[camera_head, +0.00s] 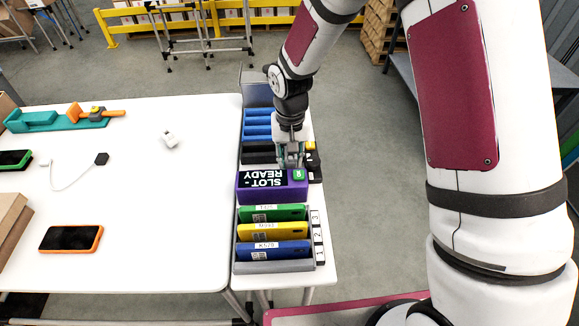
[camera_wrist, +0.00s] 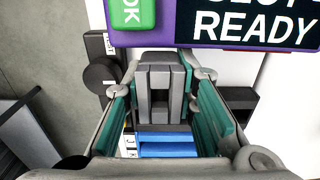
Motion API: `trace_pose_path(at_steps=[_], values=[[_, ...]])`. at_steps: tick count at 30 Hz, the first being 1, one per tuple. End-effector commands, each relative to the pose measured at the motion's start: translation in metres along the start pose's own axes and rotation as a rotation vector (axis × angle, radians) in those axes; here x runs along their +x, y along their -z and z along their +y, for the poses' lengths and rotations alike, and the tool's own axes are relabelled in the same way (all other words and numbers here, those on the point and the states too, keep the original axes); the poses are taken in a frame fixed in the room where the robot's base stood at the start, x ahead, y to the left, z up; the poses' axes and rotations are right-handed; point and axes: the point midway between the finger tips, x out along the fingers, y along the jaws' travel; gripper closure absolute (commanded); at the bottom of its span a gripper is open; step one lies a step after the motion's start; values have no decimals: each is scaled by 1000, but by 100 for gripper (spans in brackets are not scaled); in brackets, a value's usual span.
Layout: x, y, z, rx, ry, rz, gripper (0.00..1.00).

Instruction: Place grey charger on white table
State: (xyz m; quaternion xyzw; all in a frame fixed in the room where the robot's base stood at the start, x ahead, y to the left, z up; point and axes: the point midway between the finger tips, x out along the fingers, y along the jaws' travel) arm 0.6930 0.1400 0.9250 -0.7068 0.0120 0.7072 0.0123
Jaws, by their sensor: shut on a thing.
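My gripper (camera_head: 290,158) hangs over the narrow right-hand stand, just behind the purple box marked "SLOT-READY". In the wrist view its teal-lined fingers (camera_wrist: 160,92) are closed around a grey blocky thing with upright bars, which I take to be the grey charger (camera_wrist: 160,82). In the head view the fingers mostly hide it. The white table (camera_head: 140,240) fills the left of the head view, left of my gripper.
On the table are a white plug (camera_head: 169,139), a white cable with a dark end (camera_head: 100,158), an orange-edged phone (camera_head: 71,239), a green-edged phone (camera_head: 14,159) and a teal holder (camera_head: 45,120). The purple box (camera_head: 272,190) and a phone rack (camera_head: 272,235) stand on the right. The table's middle front is clear.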

Motion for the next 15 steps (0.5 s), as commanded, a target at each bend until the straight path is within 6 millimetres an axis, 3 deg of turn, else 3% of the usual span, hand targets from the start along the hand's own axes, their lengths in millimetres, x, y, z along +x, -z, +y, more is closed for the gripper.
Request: trace_pose_path(at_steps=[9,15], values=[[35,-1,0,0,-1,-2,100],[39,0,0,0,0,1,100]])
